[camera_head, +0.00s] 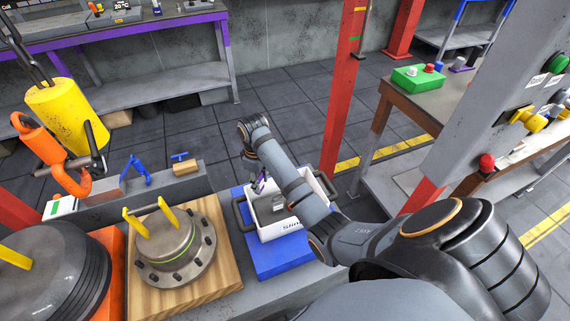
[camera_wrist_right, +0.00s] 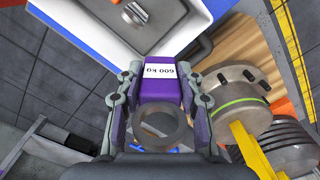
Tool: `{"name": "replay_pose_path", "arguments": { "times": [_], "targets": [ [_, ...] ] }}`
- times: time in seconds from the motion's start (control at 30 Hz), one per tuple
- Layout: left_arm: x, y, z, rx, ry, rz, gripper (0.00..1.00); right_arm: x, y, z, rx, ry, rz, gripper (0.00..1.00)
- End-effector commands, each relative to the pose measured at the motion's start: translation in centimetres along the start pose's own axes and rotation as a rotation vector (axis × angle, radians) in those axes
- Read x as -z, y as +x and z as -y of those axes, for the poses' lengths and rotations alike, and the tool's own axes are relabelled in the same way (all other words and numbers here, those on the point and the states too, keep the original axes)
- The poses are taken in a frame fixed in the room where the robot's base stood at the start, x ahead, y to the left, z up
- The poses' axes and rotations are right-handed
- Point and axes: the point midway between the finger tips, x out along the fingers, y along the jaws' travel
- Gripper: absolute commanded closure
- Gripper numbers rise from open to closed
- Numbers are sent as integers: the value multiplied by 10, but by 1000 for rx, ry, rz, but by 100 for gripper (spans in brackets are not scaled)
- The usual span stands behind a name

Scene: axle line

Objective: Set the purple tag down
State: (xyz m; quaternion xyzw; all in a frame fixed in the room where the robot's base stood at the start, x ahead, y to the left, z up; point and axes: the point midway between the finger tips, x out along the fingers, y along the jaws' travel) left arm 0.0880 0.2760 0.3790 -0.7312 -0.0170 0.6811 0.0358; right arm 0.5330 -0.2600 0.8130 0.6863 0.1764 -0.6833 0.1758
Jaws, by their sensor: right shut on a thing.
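The purple tag (camera_wrist_right: 162,91) has a white label reading "600 kg" and a grey ring at its near end. My right gripper (camera_wrist_right: 159,78) is shut on it, one finger on each side. In the wrist view the tag shows just short of the white bin (camera_wrist_right: 120,40). In the head view my right arm hangs over the white bin (camera_head: 283,228), and the gripper (camera_head: 260,184) is at the bin's far left part, mostly hidden by my own arm. I cannot tell how high the tag is above the bin. My left gripper is not in view.
The bin stands on a blue mat (camera_head: 277,262) and holds a small metal piece (camera_wrist_right: 136,13). To its left a flanged hub (camera_head: 172,250) with yellow handles sits on a wooden board (camera_head: 205,285). A yellow hoist weight (camera_head: 65,115) with an orange hook (camera_head: 50,150) hangs farther left.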

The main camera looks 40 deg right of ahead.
Motion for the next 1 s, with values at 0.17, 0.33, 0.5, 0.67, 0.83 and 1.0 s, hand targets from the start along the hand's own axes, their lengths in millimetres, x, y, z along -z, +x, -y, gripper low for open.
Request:
{"name": "replay_pose_path", "arguments": {
  "times": [0.17, 0.33, 0.5, 0.67, 0.83, 1.0],
  "targets": [
    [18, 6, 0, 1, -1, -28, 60, 2, -2, -6, 0, -32, -2, 98],
    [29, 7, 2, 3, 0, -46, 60, 0, 28, -5, 4, -30, 4, 98],
    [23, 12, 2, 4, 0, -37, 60, 0, 82, -4, 5, -29, 3, 98],
    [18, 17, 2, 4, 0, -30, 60, 0, 122, -4, 3, -29, 1, 98],
    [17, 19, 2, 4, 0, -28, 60, 1, 138, -5, 0, -29, -1, 98],
    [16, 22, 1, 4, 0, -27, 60, 0, 149, -5, 1, -29, 0, 98]
  ]
}}
